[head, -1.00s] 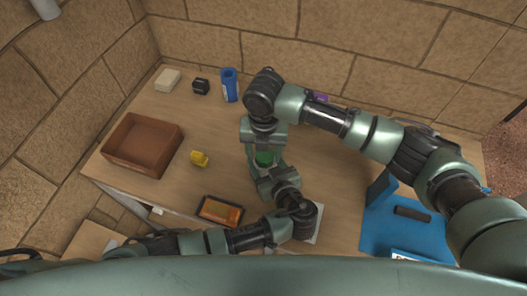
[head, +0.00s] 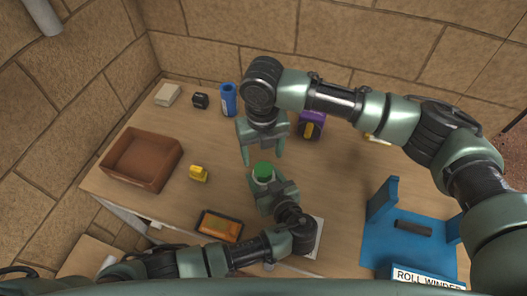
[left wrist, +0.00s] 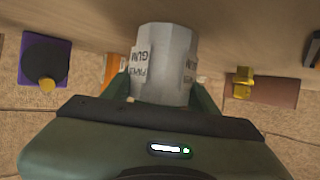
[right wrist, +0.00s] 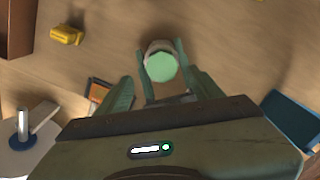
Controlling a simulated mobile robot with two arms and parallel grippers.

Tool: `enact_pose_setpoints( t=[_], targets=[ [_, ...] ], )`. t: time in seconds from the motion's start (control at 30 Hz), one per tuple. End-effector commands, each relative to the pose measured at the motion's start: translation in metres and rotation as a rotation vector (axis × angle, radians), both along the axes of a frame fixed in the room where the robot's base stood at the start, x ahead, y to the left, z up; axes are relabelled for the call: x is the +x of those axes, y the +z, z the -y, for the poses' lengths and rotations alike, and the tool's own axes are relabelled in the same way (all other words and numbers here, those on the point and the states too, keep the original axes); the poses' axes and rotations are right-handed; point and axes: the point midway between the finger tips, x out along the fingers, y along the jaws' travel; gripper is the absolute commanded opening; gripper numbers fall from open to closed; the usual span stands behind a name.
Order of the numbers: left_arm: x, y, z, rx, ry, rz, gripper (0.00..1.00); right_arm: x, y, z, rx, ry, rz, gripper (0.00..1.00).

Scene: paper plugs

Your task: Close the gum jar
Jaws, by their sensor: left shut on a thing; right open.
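The gum jar (left wrist: 165,65) is a grey-white cylinder with printed labels, one reading GUM, in the left wrist view. Its round green lid (head: 263,170) sits on its top in the head view; it also shows in the right wrist view (right wrist: 161,67). Whether it is fully tight cannot be told. My left gripper (head: 264,184) is shut around the jar's body, with a finger on each side. My right gripper (head: 263,156) is open and empty above the jar, its fingers apart from the lid.
A brown open box (head: 142,158) and a yellow piece (head: 198,173) lie to the left. An orange-filled dark tray (head: 220,225) is near the front edge. A blue roll winder (head: 405,235) stands at right. A blue canister (head: 228,100) and a purple object (head: 312,124) are at the back.

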Motion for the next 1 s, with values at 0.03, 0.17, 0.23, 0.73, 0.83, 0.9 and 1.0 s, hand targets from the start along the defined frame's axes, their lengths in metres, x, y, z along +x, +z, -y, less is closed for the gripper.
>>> enact_pose_setpoints(
  t=[0.03, 0.17, 0.23, 0.73, 0.83, 0.9, 1.0],
  targets=[
    [0.000, 0.000, 0.000, -0.001, -0.001, 0.001, 0.00, 0.002, 0.006, 0.001, -0.003, 0.065, 0.004, 0.66],
    [0.000, 0.000, 0.000, -0.001, -0.001, 0.001, 0.00, 0.000, 0.010, 0.003, -0.005, 0.171, -0.002, 0.66],
    [0.000, 0.000, 0.000, -0.001, -0.001, 0.001, 0.00, -0.001, 0.011, 0.003, -0.005, 0.188, -0.005, 0.66],
    [0.000, 0.000, 0.000, -0.001, -0.001, 0.001, 0.00, -0.002, -0.013, 0.003, -0.006, 0.184, -0.008, 0.66],
    [0.000, 0.000, 0.000, -0.001, -0.001, 0.001, 0.00, -0.002, -0.029, 0.003, -0.006, 0.184, -0.009, 0.66],
    [0.000, 0.000, 0.000, 0.000, 0.000, 0.001, 0.00, -0.002, -0.040, 0.003, -0.005, 0.184, -0.008, 0.66],
    [0.000, 0.000, 0.000, -0.001, -0.001, 0.001, 0.00, -0.001, -0.053, 0.003, -0.005, 0.183, -0.008, 0.66]
  ],
)
